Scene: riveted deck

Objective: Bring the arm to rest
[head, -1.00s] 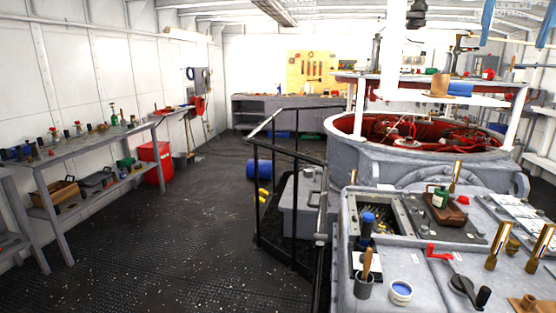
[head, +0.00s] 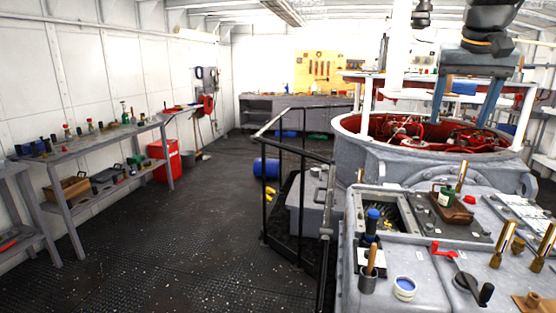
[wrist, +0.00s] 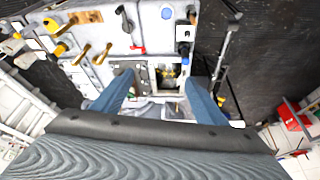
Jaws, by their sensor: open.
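My gripper (head: 478,120) hangs at the upper right of the head view, its two blue fingers pointing down and spread apart. It appears in front of the round grey housing with the red interior (head: 425,130); the exact gap to it is hard to tell. In the wrist view my gripper (wrist: 160,85) is open, with nothing between the fingers. Beyond the fingertips there lies the grey console top with an open recess (wrist: 167,76).
The dark floor (head: 170,240) is open towards the shelf bench (head: 95,150).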

